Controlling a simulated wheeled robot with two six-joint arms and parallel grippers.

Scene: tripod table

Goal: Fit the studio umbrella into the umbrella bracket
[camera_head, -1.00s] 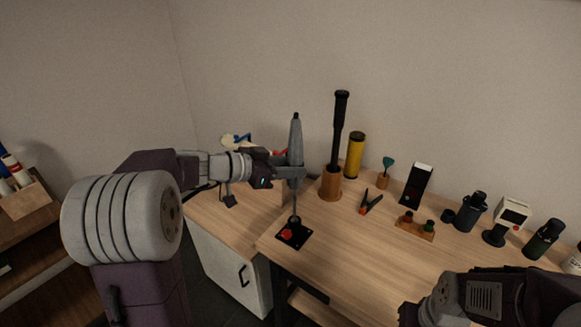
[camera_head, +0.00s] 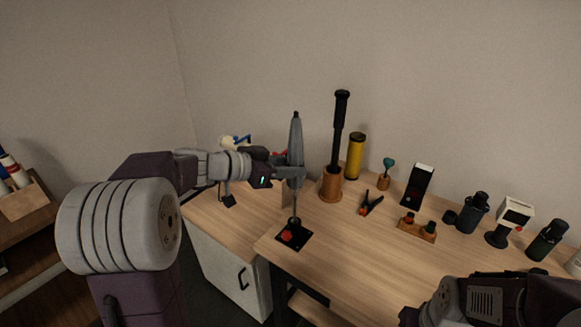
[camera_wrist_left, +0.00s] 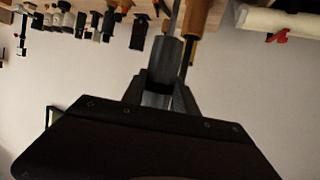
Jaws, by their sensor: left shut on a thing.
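The studio umbrella (camera_head: 296,138) is grey, folded and upright, with a black tip at the top. My left gripper (camera_head: 291,173) is shut on its lower part, and the grip also shows in the left wrist view (camera_wrist_left: 159,86). The umbrella's thin shaft (camera_head: 295,207) runs down to the umbrella bracket (camera_head: 293,235), a black base with a red knob near the table's left front edge. The shaft's lower end meets the bracket's socket; I cannot tell how deep it sits. My right arm shows at the lower right, but its fingertips are out of view.
Behind the bracket, a black-handled tool stands in a wooden cup (camera_head: 330,184) beside a yellow cylinder (camera_head: 355,156). A clamp (camera_head: 371,202) lies to their right. Several bottles and devices line the table's (camera_head: 340,255) right side. The table's front middle is clear.

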